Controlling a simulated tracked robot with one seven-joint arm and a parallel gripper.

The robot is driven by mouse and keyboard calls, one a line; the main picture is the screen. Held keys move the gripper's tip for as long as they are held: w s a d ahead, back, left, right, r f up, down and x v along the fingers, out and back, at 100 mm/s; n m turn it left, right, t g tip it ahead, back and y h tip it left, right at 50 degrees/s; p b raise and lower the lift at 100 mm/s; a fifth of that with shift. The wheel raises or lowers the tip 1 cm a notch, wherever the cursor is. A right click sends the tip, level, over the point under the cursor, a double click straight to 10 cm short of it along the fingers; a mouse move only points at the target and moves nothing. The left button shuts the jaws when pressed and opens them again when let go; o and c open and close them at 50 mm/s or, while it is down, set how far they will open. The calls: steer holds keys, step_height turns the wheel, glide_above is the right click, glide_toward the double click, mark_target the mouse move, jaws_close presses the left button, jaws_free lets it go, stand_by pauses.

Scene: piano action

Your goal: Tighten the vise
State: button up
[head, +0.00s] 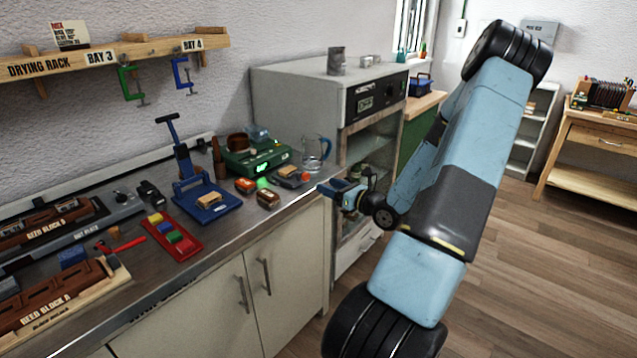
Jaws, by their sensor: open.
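I cannot make out a clear vise in the head view. A blue press-like tool (205,203) with an upright column and a T-shaped handle (167,119) stands on the bench, and a small tan block (208,199) sits on its base. My gripper (327,188) is open at the bench's front right edge. It is to the right of the blue tool and apart from it. Its jaws are small in view and I see nothing held between them.
The bench (150,262) also holds a red tray (172,236) of coloured blocks, a green scale (255,160), a glass jug (315,152) and reed blocks (45,298). A green clamp (127,84) and a blue clamp (181,73) hang from the drying rack. A grey cabinet (300,95) stands behind.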

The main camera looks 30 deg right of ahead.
steer(key=shift+v, duration=2.75)
steer(key=s+a+r+n+g+y, duration=0.1)
steer(key=s+a+r+n+g, duration=0.1)
steer(key=a+r+n+g, duration=0.45)
steer(key=s+a+r+n+g+y, duration=0.1)
steer(key=s+a+n+g+y, duration=0.15)
steer(key=a+n, duration=0.5)
steer(key=s+a+r+n+g, duration=0.25)
steer(key=a+n+g, duration=0.25)
steer(key=a, duration=0.4)
steer(key=s+a+r+n+t+h, duration=0.2)
steer(key=s+r+n+h, duration=0.7)
steer(key=s+r+n, duration=0.5)
step_height(320, 180, up, 2)
steer(key=shift+n+t+h, duration=0.3)
steer(key=shift+h, duration=0.05)
